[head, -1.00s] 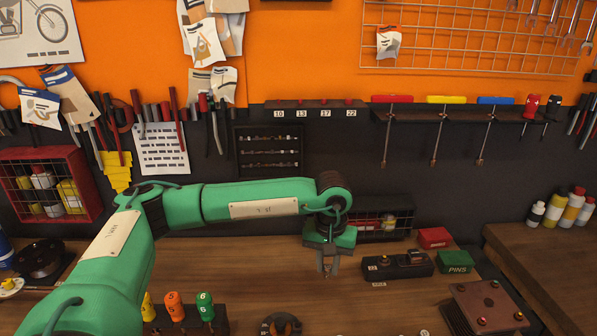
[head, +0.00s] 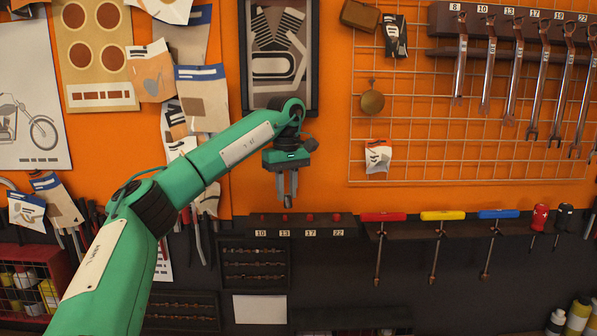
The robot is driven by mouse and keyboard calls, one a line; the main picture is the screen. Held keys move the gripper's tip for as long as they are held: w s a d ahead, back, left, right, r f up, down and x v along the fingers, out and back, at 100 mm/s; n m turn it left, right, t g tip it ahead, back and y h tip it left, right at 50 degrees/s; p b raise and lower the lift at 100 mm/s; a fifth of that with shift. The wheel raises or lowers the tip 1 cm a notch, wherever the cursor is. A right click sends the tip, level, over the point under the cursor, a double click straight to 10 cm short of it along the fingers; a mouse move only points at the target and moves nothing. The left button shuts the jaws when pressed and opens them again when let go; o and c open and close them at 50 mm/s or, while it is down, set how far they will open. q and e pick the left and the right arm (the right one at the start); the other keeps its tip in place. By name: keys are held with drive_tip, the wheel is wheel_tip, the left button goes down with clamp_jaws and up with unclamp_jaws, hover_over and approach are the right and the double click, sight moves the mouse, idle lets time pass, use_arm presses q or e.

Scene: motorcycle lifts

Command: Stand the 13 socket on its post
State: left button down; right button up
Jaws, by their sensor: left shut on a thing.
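My left gripper (head: 287,192) points down in front of the orange wall, with its jaws shut on a small dark grey piece, which I take to be the 13 socket (head: 287,203). Only its lower end shows below the fingertips; the jaws hide the rest. In the picture, it is just above the red-topped post (head: 284,218) over the 13 label, on the dark rail (head: 297,231). A small gap shows between socket and post; I cannot tell the depth between them. My right gripper is not in view.
The rail's other red posts stand over labels 10, 17 and 22 (head: 336,218). Screwdrivers with red, yellow and blue handles (head: 442,216) hang to the right. A framed engine picture (head: 278,55) is behind the wrist. Wrenches (head: 510,80) hang at upper right.

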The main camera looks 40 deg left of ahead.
use_arm(q)
drive_tip(key=shift+w+a+r, duration=0.25)
drive_tip(key=shift+a+r, duration=0.1)
drive_tip(key=shift+r, duration=0.2)
drive_tip(key=shift+a+r, duration=0.1)
drive_tip(key=shift+a, duration=0.05)
drive_tip(key=shift+s+f, duration=0.2)
drive_tip(key=shift+f, duration=0.7)
drive_tip(key=shift+w+f, duration=0.1)
drive_tip(key=shift+f, duration=1.1)
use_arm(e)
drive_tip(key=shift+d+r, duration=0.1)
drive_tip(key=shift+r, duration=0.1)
use_arm(q)
drive_tip(key=shift+f, duration=0.1)
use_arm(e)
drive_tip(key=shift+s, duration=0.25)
